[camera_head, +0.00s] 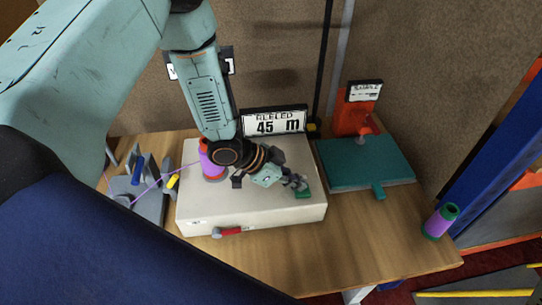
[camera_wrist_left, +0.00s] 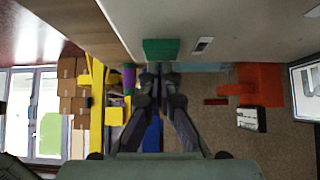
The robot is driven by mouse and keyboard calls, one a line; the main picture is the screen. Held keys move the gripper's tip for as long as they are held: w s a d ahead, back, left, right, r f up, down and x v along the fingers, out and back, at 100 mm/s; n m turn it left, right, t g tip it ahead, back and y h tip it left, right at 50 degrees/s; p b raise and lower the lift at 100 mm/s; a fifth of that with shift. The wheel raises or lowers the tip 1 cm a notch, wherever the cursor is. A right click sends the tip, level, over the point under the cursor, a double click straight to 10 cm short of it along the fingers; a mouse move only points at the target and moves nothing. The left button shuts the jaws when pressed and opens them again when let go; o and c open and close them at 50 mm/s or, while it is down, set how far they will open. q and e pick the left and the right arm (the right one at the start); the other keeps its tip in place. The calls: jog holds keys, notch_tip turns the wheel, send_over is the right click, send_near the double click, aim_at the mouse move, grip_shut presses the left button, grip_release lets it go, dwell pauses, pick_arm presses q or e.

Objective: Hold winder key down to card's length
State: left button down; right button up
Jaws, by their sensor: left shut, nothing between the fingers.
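The winder is a cream box (camera_head: 255,212) on the wooden table, with a reel of purple thread (camera_head: 211,160) on top. Its green key (camera_head: 303,194) sits near the right end of the top; it also shows in the left wrist view (camera_wrist_left: 160,48). A card reading 45 m (camera_head: 275,123) stands behind the winder; its smaller top line is not clear. My left gripper (camera_head: 299,184) is shut and empty, its tips right at the green key. In the left wrist view the fingertips (camera_wrist_left: 158,68) meet the key's lower edge; I cannot tell whether they press it. My right gripper is not in view.
A red switch (camera_head: 230,232) is on the winder's front. A grey thread stand (camera_head: 150,200) is at left, with purple thread running to the reel. At right are a teal machine (camera_head: 365,163) with an orange back and a green-and-purple spool (camera_head: 440,221). The front right tabletop is clear.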

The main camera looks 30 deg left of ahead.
pick_arm(q)
jog(key=r+p+v, duration=0.1)
jog(key=p+v, duration=0.1)
jog(key=v, duration=0.9)
jog(key=shift+w+d+r+p, duration=0.2)
jog(key=shift+d+p, duration=0.05)
jog(key=shift+p, duration=0.1)
jog(key=shift+w+f, duration=0.1)
jog(key=shift+w, duration=0.05)
jog(key=shift+s, duration=0.25)
